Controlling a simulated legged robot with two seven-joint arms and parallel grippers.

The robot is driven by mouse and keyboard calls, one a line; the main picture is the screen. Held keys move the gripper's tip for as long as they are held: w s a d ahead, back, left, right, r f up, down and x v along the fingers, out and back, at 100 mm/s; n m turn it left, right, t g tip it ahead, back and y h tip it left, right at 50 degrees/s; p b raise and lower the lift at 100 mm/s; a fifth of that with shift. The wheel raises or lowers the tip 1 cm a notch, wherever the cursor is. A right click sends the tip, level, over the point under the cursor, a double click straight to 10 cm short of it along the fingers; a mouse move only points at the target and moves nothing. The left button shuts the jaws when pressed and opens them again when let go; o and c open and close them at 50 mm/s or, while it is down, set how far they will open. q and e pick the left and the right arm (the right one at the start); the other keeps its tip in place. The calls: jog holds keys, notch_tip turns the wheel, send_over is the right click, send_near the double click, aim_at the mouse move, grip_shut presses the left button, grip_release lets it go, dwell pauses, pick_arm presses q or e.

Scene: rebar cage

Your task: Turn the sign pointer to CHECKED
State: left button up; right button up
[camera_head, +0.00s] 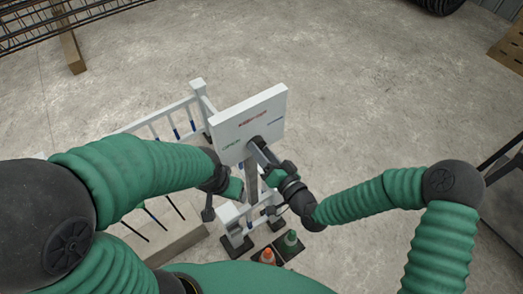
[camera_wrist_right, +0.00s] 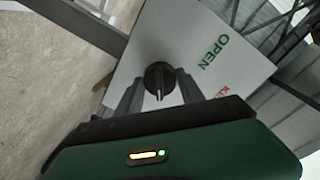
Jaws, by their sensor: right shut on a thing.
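The white sign board (camera_head: 262,103) stands upright on a post near the middle of the head view, with small green, red and blue lettering. In the right wrist view the board (camera_wrist_right: 185,40) shows green OPEN and part of a red word. The dark round pointer knob (camera_wrist_right: 157,76) has a pale mark at its lower edge in that view. My right gripper (camera_head: 257,146) is at the board's lower edge, its fingers shut on the knob. CHECKED is not readable. My left gripper (camera_head: 217,183) is left of the post; its jaws are unclear.
A white railing (camera_head: 160,119) with coloured bars stands behind and left of the sign. A dark tray (camera_head: 286,253) with an orange and a green cone-like item is below. A wooden beam (camera_head: 70,48) and rebar lie at upper left.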

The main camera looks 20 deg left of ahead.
jog(key=shift+w+r+m, duration=0.2)
jog(key=shift+w+m, duration=0.05)
jog(key=shift+m, duration=0.15)
jog(key=o, duration=1.1)
jog(key=shift+c, duration=0.2)
jog(key=o, duration=0.3)
jog(key=shift+f, duration=0.2)
jog(key=shift+s, duration=0.1)
jog(key=p+v, duration=0.5)
jog(key=v, duration=1.1)
jog(key=shift+s+d, duration=0.2)
jog(key=shift+d, duration=0.05)
jog(key=shift+f, duration=0.15)
